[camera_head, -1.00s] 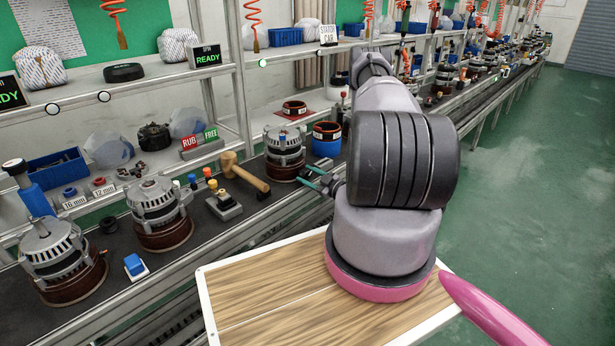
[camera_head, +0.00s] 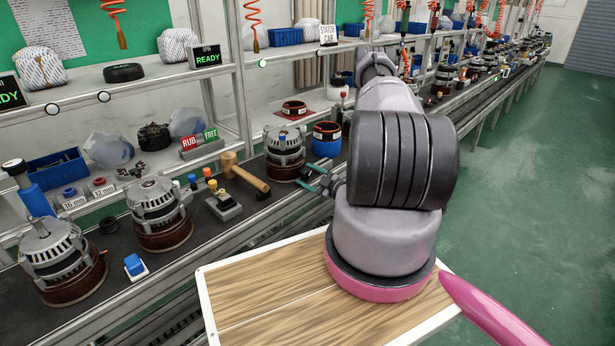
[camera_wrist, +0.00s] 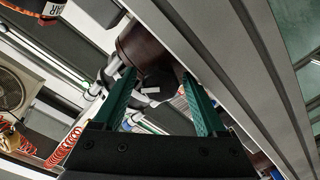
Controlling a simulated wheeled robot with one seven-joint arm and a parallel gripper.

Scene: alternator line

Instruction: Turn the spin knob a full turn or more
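The alternator (camera_head: 285,143) nearest my arm stands upright on the line, with a grey finned top and a dark brown base. My gripper (camera_head: 311,176) is beside its lower right side, its green fingers apart. In the wrist view my gripper (camera_wrist: 159,76) has its two fingers spread, with the brown round body (camera_wrist: 146,44) and grey parts beyond and between the tips. I cannot tell whether the fingers touch anything. I cannot pick out the spin knob for certain. A sign (camera_head: 207,57) on the shelf reads READY in green.
Two more alternators (camera_head: 158,213) (camera_head: 62,262) stand to the left. A wooden mallet (camera_head: 243,172) and a grey block with coloured knobs (camera_head: 222,205) lie close by. A blue-based red ring (camera_head: 326,139) stands behind my gripper. A wooden-topped table (camera_head: 262,300) is below my arm.

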